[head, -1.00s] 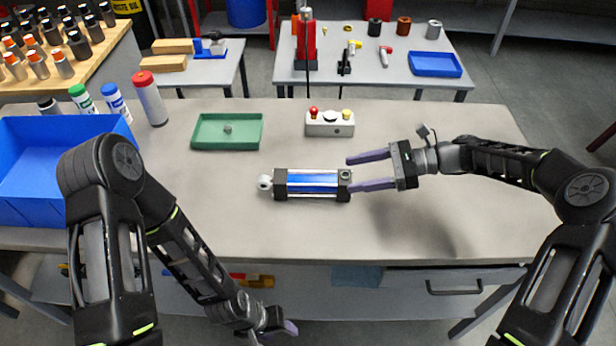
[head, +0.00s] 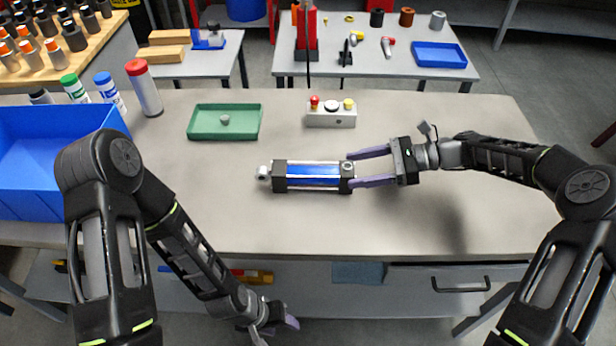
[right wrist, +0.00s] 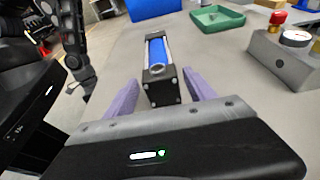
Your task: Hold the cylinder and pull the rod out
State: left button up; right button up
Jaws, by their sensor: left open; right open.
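The cylinder (head: 312,176) lies on the grey bench, with a blue body and black end blocks. The silver rod eye (head: 263,172) shows at its left end. My right gripper (head: 352,169) is open, its purple fingertips at the cylinder's right end block. In the right wrist view the cylinder (right wrist: 157,55) points away from me, and its near end block is between the spread fingers of the right gripper (right wrist: 155,85). I cannot tell whether they touch it. My left gripper (head: 290,324) is low in front of the bench, away from the cylinder, open and empty.
A green tray (head: 225,134) and a button box (head: 331,120) stand behind the cylinder. A blue bin (head: 50,165) and several bottles (head: 145,88) are at the left. The bench front edge lies between my left gripper and the cylinder.

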aim_at(318, 178)
jog(key=shift+a, duration=0.1)
jog(key=b+x, duration=0.2)
jog(key=x, duration=0.6)
jog(key=shift+a+f, duration=0.15)
jog(key=shift+a, duration=0.05)
jog(key=shift+a+f+b, duration=0.2)
jog(key=shift+a+b, duration=0.15)
jog(key=shift+a, duration=0.3)
jog(key=shift+c, duration=0.5)
jog(key=shift+s, duration=0.1)
grip_shut()
dwell(0.3)
dwell(1.2)
